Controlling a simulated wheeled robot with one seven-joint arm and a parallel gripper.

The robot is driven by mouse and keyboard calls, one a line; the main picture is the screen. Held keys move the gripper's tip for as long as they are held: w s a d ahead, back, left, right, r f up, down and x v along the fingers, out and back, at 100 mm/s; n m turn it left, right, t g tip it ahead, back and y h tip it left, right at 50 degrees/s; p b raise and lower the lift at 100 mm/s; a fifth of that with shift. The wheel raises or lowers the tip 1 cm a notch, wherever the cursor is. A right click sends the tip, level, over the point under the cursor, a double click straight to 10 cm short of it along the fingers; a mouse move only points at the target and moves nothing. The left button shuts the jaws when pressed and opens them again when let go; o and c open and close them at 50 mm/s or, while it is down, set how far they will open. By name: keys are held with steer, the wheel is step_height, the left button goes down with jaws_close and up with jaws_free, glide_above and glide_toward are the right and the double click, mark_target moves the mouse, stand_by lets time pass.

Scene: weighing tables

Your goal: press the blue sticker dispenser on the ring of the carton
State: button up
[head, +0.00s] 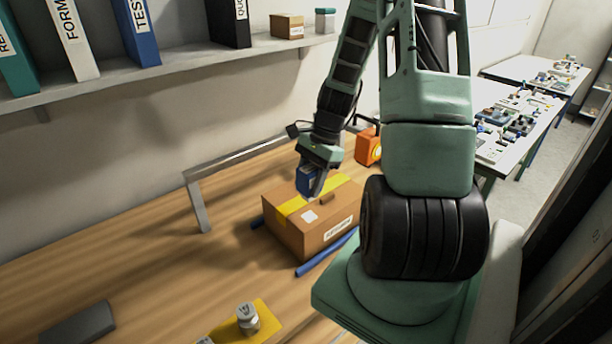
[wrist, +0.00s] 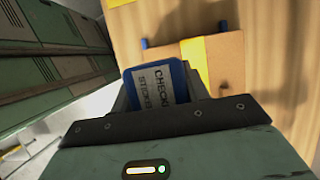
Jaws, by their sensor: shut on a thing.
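The carton (head: 318,232) is a brown box with yellow tape over its top, standing on the wooden table. My gripper (head: 311,193) is over the carton's top and shut on the blue sticker dispenser (head: 305,181). The dispenser's lower end is close to the carton top; I cannot tell whether it touches. In the wrist view the dispenser (wrist: 158,85) shows a "CHECKED STICKERS" label between the fingers, with the carton (wrist: 226,62) behind it. The ring cannot be made out clearly.
Blue rails (head: 326,254) lie beside the carton. A metal frame (head: 197,204) stands behind it, and an orange object (head: 368,146) is at the back right. A metal weight (head: 247,318) stands on a yellow mat (head: 266,322) in front.

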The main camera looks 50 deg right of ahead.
steer(key=shift+f+b, duration=2.75)
steer(key=shift+f, duration=0.15)
steer(key=shift+p, duration=0.45)
steer(key=shift+s+f+b, duration=0.1)
steer(key=shift+f+b, duration=0.2)
steer(key=shift+f, duration=0.35)
stand_by(1.1)
step_height(320, 180, up, 7)
steer(key=p, duration=0.6)
steer(key=shift+r+p, duration=0.1)
steer(key=shift+p, duration=0.25)
stand_by(0.6)
